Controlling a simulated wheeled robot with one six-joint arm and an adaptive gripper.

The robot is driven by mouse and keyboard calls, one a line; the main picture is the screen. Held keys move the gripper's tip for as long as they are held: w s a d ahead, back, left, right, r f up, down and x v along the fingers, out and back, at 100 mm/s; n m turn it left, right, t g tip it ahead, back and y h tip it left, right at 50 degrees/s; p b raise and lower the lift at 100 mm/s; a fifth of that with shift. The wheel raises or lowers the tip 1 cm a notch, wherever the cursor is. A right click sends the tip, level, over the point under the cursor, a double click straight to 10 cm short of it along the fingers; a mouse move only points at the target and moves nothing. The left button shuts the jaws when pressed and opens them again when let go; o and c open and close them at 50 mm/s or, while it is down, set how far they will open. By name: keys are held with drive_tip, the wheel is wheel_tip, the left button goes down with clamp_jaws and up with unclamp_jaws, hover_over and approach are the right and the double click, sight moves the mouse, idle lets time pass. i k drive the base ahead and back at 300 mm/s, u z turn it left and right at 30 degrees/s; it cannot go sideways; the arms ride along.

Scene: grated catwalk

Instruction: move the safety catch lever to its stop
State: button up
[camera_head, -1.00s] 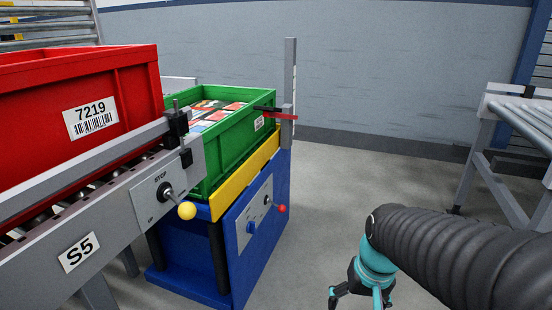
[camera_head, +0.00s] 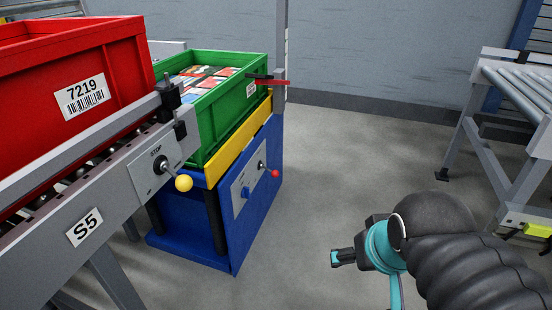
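Three levers show, and I cannot read which is the safety catch. A yellow-knobbed lever (camera_head: 183,183) sticks out of the grey plate marked STOP and UP on the conveyor side. A red-knobbed lever (camera_head: 275,173) is on the blue lift's panel. A flat red bar (camera_head: 273,82) with a black end lies about level across the grey post, by the green crate's corner. My gripper (camera_head: 338,258) is right of the blue lift, apart from all levers, pointing left. It shows side-on, so its finger gap is hidden. Nothing shows held in it.
A red crate (camera_head: 120,75) labelled 7219 sits on the conveyor (camera_head: 84,225) marked S5. A green crate (camera_head: 227,111) with packed contents stands on the blue lift (camera_head: 245,215). Another roller conveyor (camera_head: 490,95) stands at right. The floor between is clear.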

sight(275, 174)
drive_tip(key=k, duration=0.6)
drive_tip(key=u, duration=0.75)
drive_tip(key=i, duration=1.4)
drive_tip(key=z, duration=0.8)
